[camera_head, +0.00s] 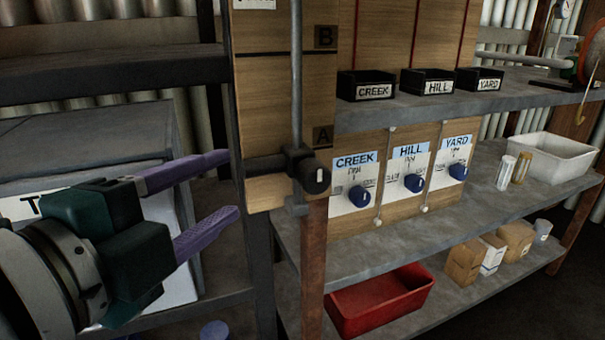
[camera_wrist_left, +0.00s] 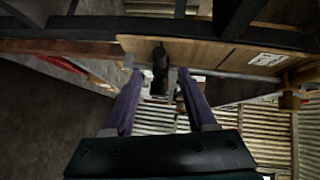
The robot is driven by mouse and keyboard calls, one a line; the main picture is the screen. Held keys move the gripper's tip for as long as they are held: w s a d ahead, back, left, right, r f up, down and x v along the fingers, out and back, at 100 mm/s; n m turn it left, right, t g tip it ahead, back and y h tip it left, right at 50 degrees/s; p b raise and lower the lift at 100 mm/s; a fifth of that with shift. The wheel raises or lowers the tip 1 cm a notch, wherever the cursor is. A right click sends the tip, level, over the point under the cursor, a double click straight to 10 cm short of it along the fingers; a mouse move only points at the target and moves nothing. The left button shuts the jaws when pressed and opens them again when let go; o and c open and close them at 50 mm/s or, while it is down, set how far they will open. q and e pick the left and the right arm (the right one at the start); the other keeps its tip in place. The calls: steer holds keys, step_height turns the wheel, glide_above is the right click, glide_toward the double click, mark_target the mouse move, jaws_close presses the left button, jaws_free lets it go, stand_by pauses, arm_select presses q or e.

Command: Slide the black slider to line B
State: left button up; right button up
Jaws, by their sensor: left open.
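The black slider (camera_head: 308,170) sits on a vertical grey rod (camera_head: 297,70) in front of a wooden board (camera_head: 268,95). It is near the rod's lower end, below the line marked A (camera_head: 322,136). The line marked B (camera_head: 324,37) is higher up. A dark arm reaches left from the slider. My left gripper (camera_head: 230,185) has purple fingers, is open and empty, and is left of the slider, apart from it in the head view. In the left wrist view a black part, apparently the slider (camera_wrist_left: 160,62), shows between and beyond the fingertips (camera_wrist_left: 158,75). My right gripper is not in view.
A dark shelf post (camera_head: 243,150) stands just behind the left fingertips. Right of the board are blue knobs (camera_head: 361,197) on labelled panels and black bins (camera_head: 366,85) on a shelf. A red tray (camera_head: 380,298) lies below. A white tub (camera_head: 555,158) is far right.

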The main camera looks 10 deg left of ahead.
mark_target(254, 171)
arm_select(q)
steer(key=b+x, duration=0.1)
steer(key=x, duration=0.5)
steer(key=shift+w+b, duration=0.25)
steer(key=shift+b, duration=0.05)
steer(key=shift+c, duration=0.4)
jaws_close()
stand_by(0.7)
